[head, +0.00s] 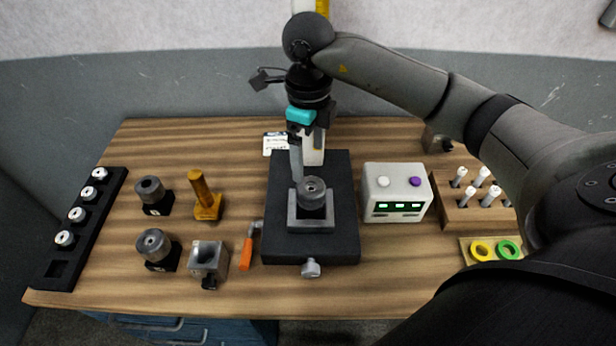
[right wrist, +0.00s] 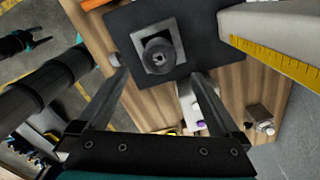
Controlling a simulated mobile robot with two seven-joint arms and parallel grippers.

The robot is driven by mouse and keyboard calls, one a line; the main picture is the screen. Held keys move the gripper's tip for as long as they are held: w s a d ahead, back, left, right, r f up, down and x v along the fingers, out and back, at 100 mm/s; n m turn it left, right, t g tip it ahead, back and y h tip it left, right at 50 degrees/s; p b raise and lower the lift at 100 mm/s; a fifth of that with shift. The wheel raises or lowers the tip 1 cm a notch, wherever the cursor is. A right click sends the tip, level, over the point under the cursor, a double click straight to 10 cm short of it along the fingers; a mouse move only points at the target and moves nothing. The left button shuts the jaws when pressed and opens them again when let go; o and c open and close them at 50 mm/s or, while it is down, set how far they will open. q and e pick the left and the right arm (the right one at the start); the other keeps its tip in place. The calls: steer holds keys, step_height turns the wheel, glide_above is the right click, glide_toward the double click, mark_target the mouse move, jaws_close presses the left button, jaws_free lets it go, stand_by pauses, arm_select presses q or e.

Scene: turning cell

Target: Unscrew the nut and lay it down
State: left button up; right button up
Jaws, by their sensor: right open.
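A round dark-grey nut-like part (head: 312,190) with a hole in its top sits in a grey square holder (head: 311,224) on the black base plate (head: 283,245) at the middle of the bench. It also shows in the right wrist view (right wrist: 161,57), beyond the fingertips. Whether it is a separate nut on a threaded part cannot be told. My right gripper (head: 305,169) points down just behind and above the part. Its fingers are spread, with nothing between them in the right wrist view (right wrist: 160,73). My left gripper is not in the head view.
A control box (head: 394,192) and a wooden rack of white-topped pins (head: 452,217) stand to the right. An orange-handled tool (head: 246,254), a brass-coloured post (head: 201,196) and grey round parts (head: 150,189) stand to the left. A black strip (head: 111,188) holds several silver pieces.

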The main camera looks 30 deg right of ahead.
mark_target(308, 187)
step_height(308, 187, down, 10)
steer(key=shift+f+p, duration=0.2)
steer(key=shift+p, duration=0.2)
steer(key=shift+c, duration=0.2)
steer(key=c, duration=1.4)
steer(key=shift+o, duration=0.2)
steer(key=shift+w+f+n+b, duration=0.1)
steer(key=shift+n+b, duration=0.65)
steer(key=shift+n, duration=0.25)
steer(key=n+b, duration=0.2)
steer(key=n, duration=0.2)
steer(key=shift+n+b, duration=0.7)
steer(key=shift+n, duration=0.3)
steer(key=shift+r+n, duration=0.2)
steer(key=shift+n, duration=0.4)
steer(key=shift+r, duration=0.1)
